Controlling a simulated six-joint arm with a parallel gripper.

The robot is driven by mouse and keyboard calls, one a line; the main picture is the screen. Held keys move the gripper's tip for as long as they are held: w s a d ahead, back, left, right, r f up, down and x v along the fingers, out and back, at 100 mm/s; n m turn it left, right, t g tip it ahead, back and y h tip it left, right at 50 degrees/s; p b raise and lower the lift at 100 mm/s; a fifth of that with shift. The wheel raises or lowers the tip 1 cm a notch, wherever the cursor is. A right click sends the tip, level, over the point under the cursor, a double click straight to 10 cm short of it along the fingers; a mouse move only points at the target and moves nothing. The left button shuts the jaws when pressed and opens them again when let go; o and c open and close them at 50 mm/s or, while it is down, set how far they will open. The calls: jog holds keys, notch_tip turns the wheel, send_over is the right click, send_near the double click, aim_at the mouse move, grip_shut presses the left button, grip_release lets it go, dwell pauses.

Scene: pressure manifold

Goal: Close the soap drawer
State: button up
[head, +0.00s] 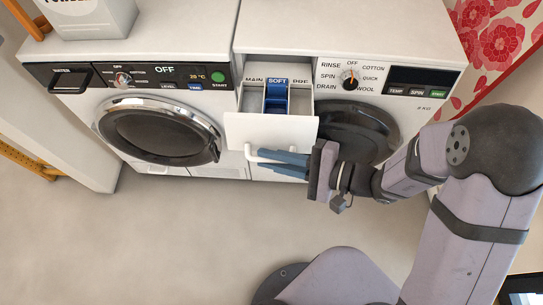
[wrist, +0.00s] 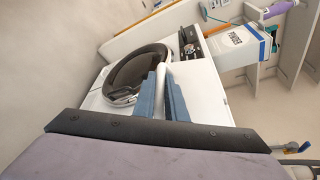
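The soap drawer (head: 240,130) of the right-hand washing machine is pulled out, and its white front faces me. Its compartments are labelled MAIN, SOFT and PRE; the SOFT one holds a blue insert (head: 275,97). A white bar handle (head: 251,154) stands out from the drawer front. My gripper (head: 280,160) is at this handle, its blue fingers pointing left along the front. In the wrist view the white handle (wrist: 163,88) lies between the two blue fingers (wrist: 162,97), which appear closed against it. The fingers hide part of the handle in the head view.
A left-hand washer (head: 160,133) with a closed round door stands beside it. A white powder box (head: 92,18) stands on the left machine. The floor in front is clear.

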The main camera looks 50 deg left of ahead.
aim_at(276, 94)
grip_shut()
jog(key=w+a+b, duration=0.2)
jog(key=w+a, duration=0.4)
jog(key=w+a+b, duration=0.2)
jog(key=w+a, duration=0.5)
jog(key=shift+w+a+b, duration=0.15)
jog(key=shift+w+b, duration=0.1)
jog(key=shift+b, duration=0.1)
jog(key=o, duration=0.7)
grip_release()
jog(key=shift+c, duration=0.2)
jog(key=shift+v, duration=3.7)
jog(key=s+d+f+t+h, duration=0.25)
jog(key=d+h, duration=0.25)
jog(key=d, duration=1)
jog(key=s+d+f+n+t+h, duration=0.1)
jog(key=d+f+t+h, duration=0.2)
jog(key=d, duration=1.3)
jog(key=s+d+f+t+h, duration=0.1)
jog(key=d+f+t+h, duration=0.35)
jog(key=d, duration=1.05)
notch_tip(276, 94, up, 27)
jog(key=g+h+p, duration=0.1)
jog(key=g+p, duration=0.1)
jog(key=p, duration=2.3)
jog(key=shift+s+d+g, duration=0.25)
jog(key=shift+d+g, duration=0.05)
jog(key=shift+g, duration=0.1)
